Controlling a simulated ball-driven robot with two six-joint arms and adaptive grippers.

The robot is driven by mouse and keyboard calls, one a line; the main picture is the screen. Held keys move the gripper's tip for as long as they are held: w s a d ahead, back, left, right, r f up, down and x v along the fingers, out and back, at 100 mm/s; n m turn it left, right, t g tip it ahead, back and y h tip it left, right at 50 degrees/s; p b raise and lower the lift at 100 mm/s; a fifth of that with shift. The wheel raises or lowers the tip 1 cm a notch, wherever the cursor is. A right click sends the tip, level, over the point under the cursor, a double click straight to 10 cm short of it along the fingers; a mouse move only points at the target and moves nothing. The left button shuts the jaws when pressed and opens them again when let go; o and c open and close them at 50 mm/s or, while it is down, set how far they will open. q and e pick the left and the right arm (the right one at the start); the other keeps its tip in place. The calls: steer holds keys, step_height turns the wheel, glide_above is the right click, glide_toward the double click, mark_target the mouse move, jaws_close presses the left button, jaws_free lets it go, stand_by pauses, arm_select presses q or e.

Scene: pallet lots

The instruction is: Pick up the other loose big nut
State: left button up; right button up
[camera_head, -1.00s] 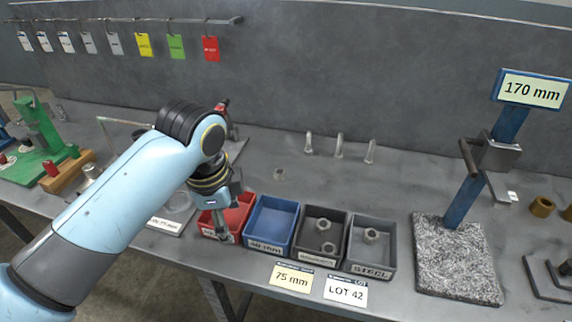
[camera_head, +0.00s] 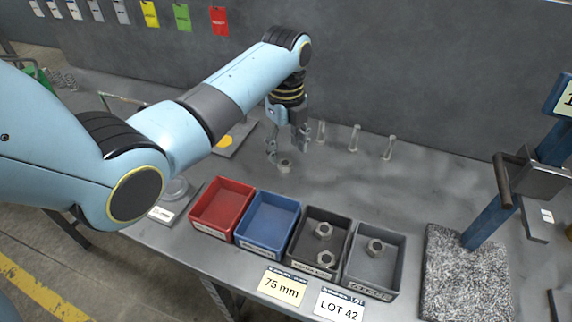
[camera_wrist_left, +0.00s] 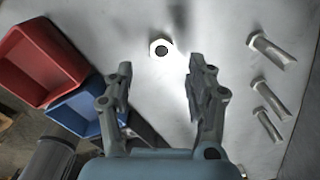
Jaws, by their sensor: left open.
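A loose big nut (camera_head: 285,165) lies on the grey bench top behind the bins. In the left wrist view the nut (camera_wrist_left: 160,48) lies beyond and between the open fingers, touching neither. My left gripper (camera_head: 285,147) is open and empty above the nut in the head view; its fingers also show in the left wrist view (camera_wrist_left: 158,75). Two other big nuts lie in the dark bin (camera_head: 313,223), and one lies in the grey bin (camera_head: 396,255). My right gripper is not in view.
A red bin (camera_head: 222,206) and a blue bin (camera_head: 266,224) are empty. Three upright bolts (camera_head: 355,138) stand right of the gripper. A height gauge on a granite plate (camera_head: 465,280) is at right. Bench around the nut is clear.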

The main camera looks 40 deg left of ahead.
mark_target(287, 164)
arm_select(q)
step_height(287, 164, down, 5)
steer(key=shift+w, duration=0.1)
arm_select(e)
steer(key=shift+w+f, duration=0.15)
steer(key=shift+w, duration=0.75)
arm_select(q)
jaws_close()
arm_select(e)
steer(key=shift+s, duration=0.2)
